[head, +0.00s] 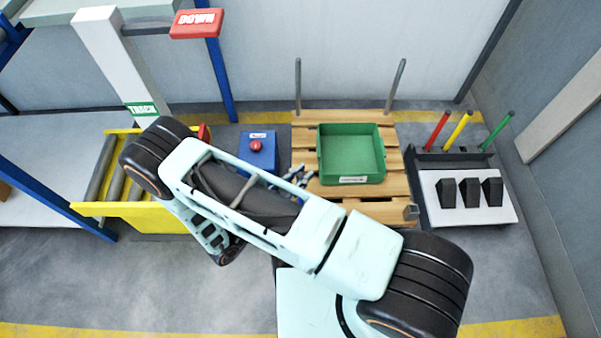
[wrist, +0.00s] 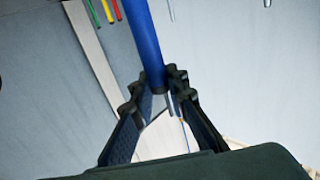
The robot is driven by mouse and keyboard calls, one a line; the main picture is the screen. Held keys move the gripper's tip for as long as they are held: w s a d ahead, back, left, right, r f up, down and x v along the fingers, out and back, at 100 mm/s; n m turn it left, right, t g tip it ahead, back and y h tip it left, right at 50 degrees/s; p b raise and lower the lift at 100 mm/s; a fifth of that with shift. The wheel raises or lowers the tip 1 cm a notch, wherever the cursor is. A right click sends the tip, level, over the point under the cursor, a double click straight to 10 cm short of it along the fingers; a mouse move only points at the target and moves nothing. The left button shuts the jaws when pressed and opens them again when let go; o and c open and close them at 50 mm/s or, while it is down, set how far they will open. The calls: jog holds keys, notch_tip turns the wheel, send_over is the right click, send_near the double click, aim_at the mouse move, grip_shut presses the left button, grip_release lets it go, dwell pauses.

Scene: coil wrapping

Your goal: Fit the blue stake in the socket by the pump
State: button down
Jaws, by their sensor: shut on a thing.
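The blue stake (wrist: 146,40) shows in the wrist view as a long straight rod. My gripper (wrist: 160,88) is shut on it near its lower end in the picture. In the head view my gripper (head: 294,176) shows only in part behind my arm, over the left side of the pallet, and I cannot make out the stake there. A grey socket (head: 411,212) sits at the pallet's front right corner. The pallet's front left corner is hidden by my arm. I cannot identify a pump.
The wooden pallet (head: 395,188) bears a green tray (head: 350,155) and two upright grey posts at its back corners. A blue box (head: 257,150) with a red button and a yellow roller frame (head: 130,208) stand left.

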jog(key=shift+f, duration=0.75)
jog(key=c, duration=1.8)
grip_release()
jog(key=shift+s+a, duration=0.1)
jog(key=v, duration=1.1)
jog(key=shift+s+a, duration=0.25)
jog(key=shift+w, duration=0.1)
